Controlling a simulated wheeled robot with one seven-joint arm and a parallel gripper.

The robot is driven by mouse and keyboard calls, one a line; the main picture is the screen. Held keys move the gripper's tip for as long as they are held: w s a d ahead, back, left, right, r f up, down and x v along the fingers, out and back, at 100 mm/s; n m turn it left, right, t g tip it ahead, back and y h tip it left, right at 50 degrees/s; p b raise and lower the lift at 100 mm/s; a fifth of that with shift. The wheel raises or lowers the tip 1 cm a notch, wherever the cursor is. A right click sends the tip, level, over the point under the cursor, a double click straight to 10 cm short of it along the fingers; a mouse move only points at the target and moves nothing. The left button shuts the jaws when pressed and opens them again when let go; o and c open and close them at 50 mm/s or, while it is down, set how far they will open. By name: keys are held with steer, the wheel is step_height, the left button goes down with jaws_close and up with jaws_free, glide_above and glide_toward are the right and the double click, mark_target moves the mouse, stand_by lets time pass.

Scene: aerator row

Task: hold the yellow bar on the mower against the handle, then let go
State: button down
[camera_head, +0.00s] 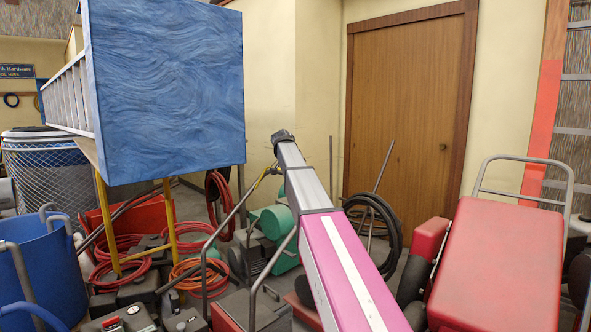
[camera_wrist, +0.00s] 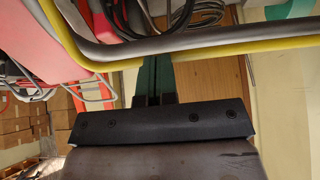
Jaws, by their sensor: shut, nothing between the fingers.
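In the wrist view the yellow bar (camera_wrist: 235,47) runs across the upper part, bending up at the left. The grey handle (camera_wrist: 215,37) runs alongside it, just above it in the picture. The two lie very close together along the visible length; I cannot tell whether they touch. My gripper (camera_wrist: 157,65) is shut with nothing between its dark fingers. The fingertips reach up to the yellow bar, overlapping its lower edge; contact is unclear. The mower's body is not clearly seen in either view, and my fingers cannot be made out in the head view.
A blue panel (camera_head: 168,90) stands high at the left, near a ladder (camera_head: 68,98). A blue tub (camera_head: 40,275) and red hose coils (camera_head: 202,277) crowd the lower left. A brown door (camera_head: 405,105) is behind.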

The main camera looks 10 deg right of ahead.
steer(key=shift+w+d+f, duration=0.3)
steer(key=shift+w+d, duration=0.05)
steer(key=shift+d, duration=0.2)
steer(key=shift+w+d, duration=0.1)
stand_by(0.7)
stand_by(2.0)
